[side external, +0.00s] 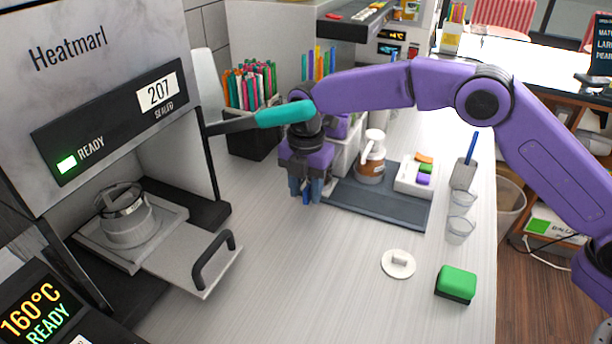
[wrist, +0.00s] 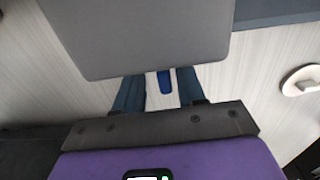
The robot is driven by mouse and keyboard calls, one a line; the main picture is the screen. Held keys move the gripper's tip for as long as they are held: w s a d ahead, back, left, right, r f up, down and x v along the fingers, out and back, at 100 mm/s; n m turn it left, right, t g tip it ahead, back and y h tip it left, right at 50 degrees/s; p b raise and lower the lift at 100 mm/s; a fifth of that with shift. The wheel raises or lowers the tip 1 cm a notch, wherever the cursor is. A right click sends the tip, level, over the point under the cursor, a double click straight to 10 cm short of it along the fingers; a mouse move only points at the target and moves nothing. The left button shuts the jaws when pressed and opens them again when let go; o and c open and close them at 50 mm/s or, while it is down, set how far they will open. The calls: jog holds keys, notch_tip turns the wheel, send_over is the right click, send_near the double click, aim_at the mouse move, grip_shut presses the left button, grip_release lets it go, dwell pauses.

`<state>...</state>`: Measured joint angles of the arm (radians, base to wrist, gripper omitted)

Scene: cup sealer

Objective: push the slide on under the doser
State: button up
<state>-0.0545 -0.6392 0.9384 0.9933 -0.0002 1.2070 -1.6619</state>
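A flat grey slide (side external: 190,262) with a black bar handle (side external: 213,259) sticks out of the front of the grey sealing machine (side external: 100,70). A cup-like piece with a metal ring (side external: 125,214) stands at its inner end. My gripper (side external: 306,196) points down over the counter, right of the handle and apart from it. In the wrist view its fingers (wrist: 162,92) are spread, with a small blue piece (wrist: 165,82) visible between them, apparently touching neither. A large grey slab (wrist: 140,35) partly covers that view; I cannot tell what it is. No part is clearly marked as the doser.
A dark mat (side external: 375,208) holds a pump bottle (side external: 371,158) and a white tray of coloured blocks (side external: 414,177). A white round lid (side external: 398,264) and a green block (side external: 456,284) lie at front right. A pen holder (side external: 252,135) stands behind. The counter between handle and lid is clear.

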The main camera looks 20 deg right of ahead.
notch_tip(320, 180, up, 17)
jog(key=shift+r, duration=0.2)
dwell(0.4)
jog(key=shift+s+d, duration=0.1)
dwell(0.5)
jog(key=s+d+m, duration=0.4)
jog(key=s+d, duration=0.1)
jog(key=s, duration=0.4)
jog(key=s+d+m, duration=0.4)
jog(key=s+d, duration=0.1)
jog(key=s, duration=0.3)
jog(key=s+d+f+m, duration=0.3)
jog(key=s+d+f, duration=0.2)
jog(key=s+d, duration=0.4)
jog(key=s+d+f+m, duration=0.3)
jog(key=s+d+f, duration=0.2)
jog(key=s+d, duration=0.4)
jog(key=shift+s+f, duration=0.3)
jog(key=shift+s, duration=0.25)
